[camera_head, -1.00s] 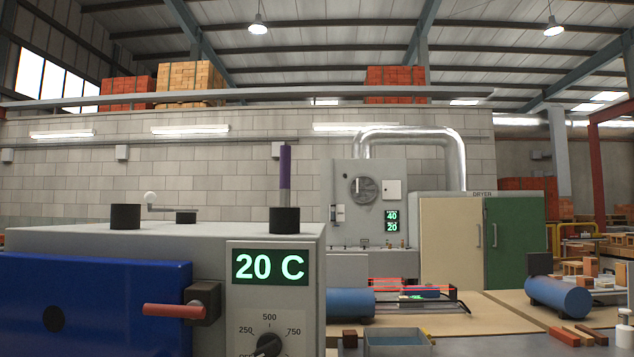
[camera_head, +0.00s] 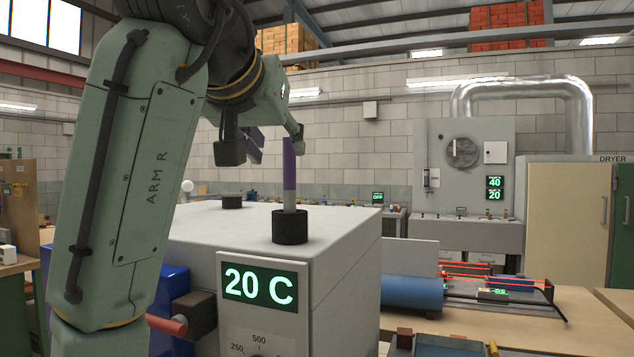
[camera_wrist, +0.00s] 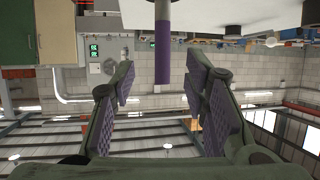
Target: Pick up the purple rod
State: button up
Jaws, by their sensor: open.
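The purple rod (camera_head: 289,172) stands upright in a black round holder (camera_head: 290,228) on top of a grey furnace box; its lower part is pale grey. My gripper (camera_head: 277,148) is open and empty, level with the rod's upper end, with purple pads on its fingers. In the wrist view the purple rod (camera_wrist: 162,48) comes down from the top edge, between the fingers of my gripper (camera_wrist: 160,85), with a gap on both sides. No finger visibly touches the rod. In the head view one finger is right beside the rod's top.
The grey furnace (camera_head: 340,250) has a display reading 20 C (camera_head: 259,287) and a red handle (camera_head: 167,325). Another black holder (camera_head: 232,201) stands further back on its top. A blue cylinder (camera_head: 412,291) lies on the bench at right. The air right of the rod is free.

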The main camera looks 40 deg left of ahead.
aim_at(287, 168)
jog(key=p+x, duration=0.1)
jog(key=x, duration=0.3)
jog(key=shift+a, duration=0.25)
jog(key=shift+p+x, duration=1.15)
jog(key=shift+x, duration=1.75)
jog(key=shift+s+d+f, duration=0.1)
jog(key=shift+f, duration=0.1)
jog(key=shift+c, duration=0.3)
grip_shut()
